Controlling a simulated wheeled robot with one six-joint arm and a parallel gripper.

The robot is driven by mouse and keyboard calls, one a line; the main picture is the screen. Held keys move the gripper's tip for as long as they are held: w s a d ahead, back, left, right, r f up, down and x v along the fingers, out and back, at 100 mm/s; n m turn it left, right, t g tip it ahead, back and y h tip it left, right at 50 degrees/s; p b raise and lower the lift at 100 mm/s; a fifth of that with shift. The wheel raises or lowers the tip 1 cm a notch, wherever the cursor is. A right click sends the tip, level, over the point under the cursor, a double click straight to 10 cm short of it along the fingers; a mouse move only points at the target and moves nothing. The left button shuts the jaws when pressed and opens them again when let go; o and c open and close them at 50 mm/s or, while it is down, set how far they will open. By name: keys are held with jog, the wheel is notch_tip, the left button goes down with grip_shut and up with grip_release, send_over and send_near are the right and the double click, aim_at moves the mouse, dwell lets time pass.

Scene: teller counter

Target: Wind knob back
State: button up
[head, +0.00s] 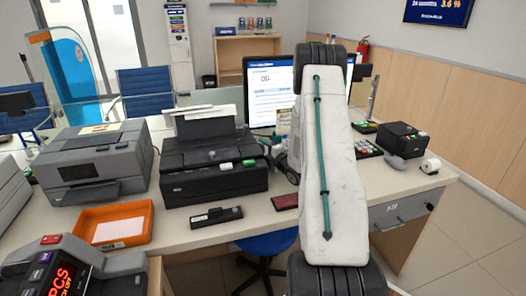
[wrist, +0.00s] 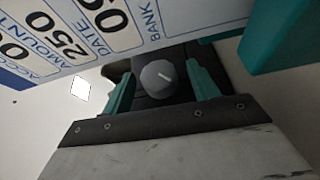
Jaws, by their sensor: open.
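A round grey knob (wrist: 158,78) with a short white mark on its face shows in the wrist view, on or in front of a dark surface. My gripper (wrist: 162,73) is open, its two teal fingers on either side of the knob. Gaps show between the fingers and the knob, and I cannot tell how deep it sits between them. The mark slants up to the right.
In the wrist view a screen (wrist: 75,35) with printed figures fills the upper left. In the head view a monitor (head: 271,82), a black printer (head: 213,183), an orange tray (head: 84,222) and a small black box (head: 402,143) stand on the counter (head: 258,222).

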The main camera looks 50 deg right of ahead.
jog(key=shift+c, duration=0.2)
jog(key=c, duration=0.9)
jog(key=shift+c, duration=0.2)
jog(key=shift+r+g, duration=0.1)
jog(key=shift+g, duration=0.3)
jog(key=g, duration=0.1)
jog(key=m+g+y, duration=0.1)
jog(key=g, duration=0.1)
jog(key=shift+r, duration=0.3)
jog(key=m+g+y, duration=0.1)
jog(key=g, duration=0.1)
jog(key=m+g+y, duration=0.1)
jog(key=g, duration=0.2)
jog(key=shift+w+d+r+g, duration=0.15)
jog(key=shift+w+g, duration=0.05)
jog(key=shift+g, duration=0.1)
